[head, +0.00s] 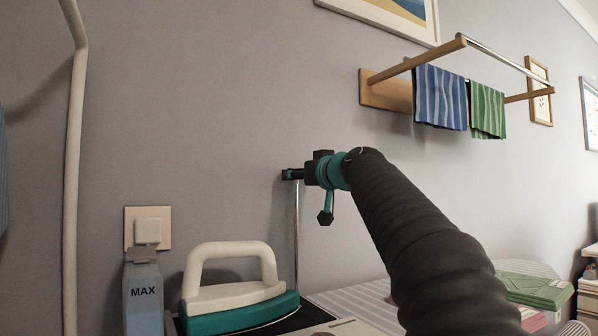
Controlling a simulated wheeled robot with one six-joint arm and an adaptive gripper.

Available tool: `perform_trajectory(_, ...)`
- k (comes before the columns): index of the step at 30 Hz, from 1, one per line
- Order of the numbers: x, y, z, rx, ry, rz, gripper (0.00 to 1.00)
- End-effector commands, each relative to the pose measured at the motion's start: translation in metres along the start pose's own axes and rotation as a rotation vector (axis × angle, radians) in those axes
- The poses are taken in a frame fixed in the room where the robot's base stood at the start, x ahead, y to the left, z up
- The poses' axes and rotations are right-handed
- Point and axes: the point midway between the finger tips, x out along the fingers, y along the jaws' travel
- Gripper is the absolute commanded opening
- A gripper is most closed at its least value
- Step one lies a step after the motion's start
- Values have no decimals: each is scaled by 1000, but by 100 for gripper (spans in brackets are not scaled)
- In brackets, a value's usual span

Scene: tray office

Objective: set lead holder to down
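The lead holder (296,225) is a thin chrome rod standing upright behind the iron. A small black and teal piece (291,174) is at its top. The iron (234,283), with a cream handle and teal body, rests at the lower left. My gripper (322,185), black and teal, is at the end of my dark ribbed arm, just right of the rod's top. One teal finger with a black tip points downward. The other finger is not clear, and I cannot tell whether the gripper touches the holder.
A blue jug marked MAX (143,295) stands left of the iron, below a wall switch (148,231). A wall rack (415,62) holds a blue towel (440,97) and a green towel (487,110). Folded green cloth (533,290) lies at the lower right.

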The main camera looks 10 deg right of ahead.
Motion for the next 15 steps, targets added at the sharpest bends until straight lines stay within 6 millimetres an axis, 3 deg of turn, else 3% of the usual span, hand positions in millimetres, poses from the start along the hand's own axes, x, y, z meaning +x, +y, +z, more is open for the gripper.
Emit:
perform_trajectory(11, 6, 0, 1, 0, 0, 0, 51)
perform_trajectory(15, 6, 0, 0, 0, 0, 0, 21)
